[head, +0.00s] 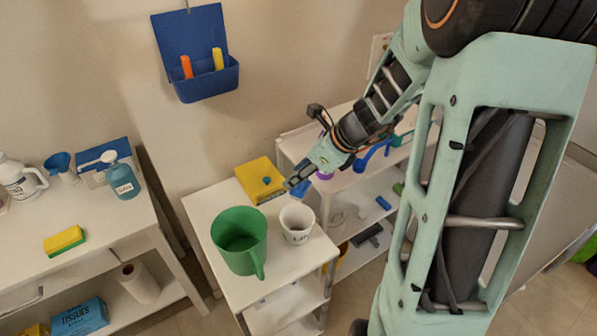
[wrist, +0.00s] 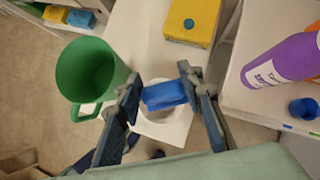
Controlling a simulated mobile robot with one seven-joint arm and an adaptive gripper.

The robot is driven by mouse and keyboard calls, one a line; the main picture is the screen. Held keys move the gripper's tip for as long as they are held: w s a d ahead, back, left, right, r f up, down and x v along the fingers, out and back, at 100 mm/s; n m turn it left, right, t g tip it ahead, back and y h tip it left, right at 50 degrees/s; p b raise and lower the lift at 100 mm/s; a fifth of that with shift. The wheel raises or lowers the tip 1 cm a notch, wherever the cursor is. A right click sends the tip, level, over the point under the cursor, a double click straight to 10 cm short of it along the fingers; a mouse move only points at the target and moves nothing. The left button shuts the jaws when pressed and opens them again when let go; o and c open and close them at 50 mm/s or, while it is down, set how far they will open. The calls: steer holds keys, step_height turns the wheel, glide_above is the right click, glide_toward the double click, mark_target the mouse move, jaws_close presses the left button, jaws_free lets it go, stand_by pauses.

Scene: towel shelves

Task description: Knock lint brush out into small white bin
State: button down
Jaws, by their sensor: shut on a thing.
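The small white bin (head: 297,233), with dark lettering, stands on the white shelf unit right of the green pitcher. In the wrist view its rim (wrist: 176,131) shows below and around the blue piece. My gripper (head: 299,184) is above the bin's back edge. It is shut on a blue piece, apparently the lint brush (wrist: 164,95), which lies between the fingers (wrist: 163,98) over the bin's opening. The brush also shows as a small blue patch in the head view (head: 301,191). Its bristles and the bin's inside are mostly hidden.
A green pitcher (head: 239,240) stands close left of the bin. A yellow box with a blue knob (head: 260,181) is behind. A blue wall holder (head: 205,86) hangs above.

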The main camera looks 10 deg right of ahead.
mark_target(305, 187)
steer(key=shift+w+d, duration=0.15)
step_height(305, 187, down, 7)
steer(key=b, duration=0.6)
steer(key=shift+r+b, duration=0.2)
steer(key=shift+b, duration=0.1)
steer(key=shift+f+b, duration=0.35)
steer(key=shift+f, duration=0.05)
stand_by(1.4)
step_height(305, 187, up, 8)
steer(key=p, duration=0.7)
steer(key=shift+p, duration=0.3)
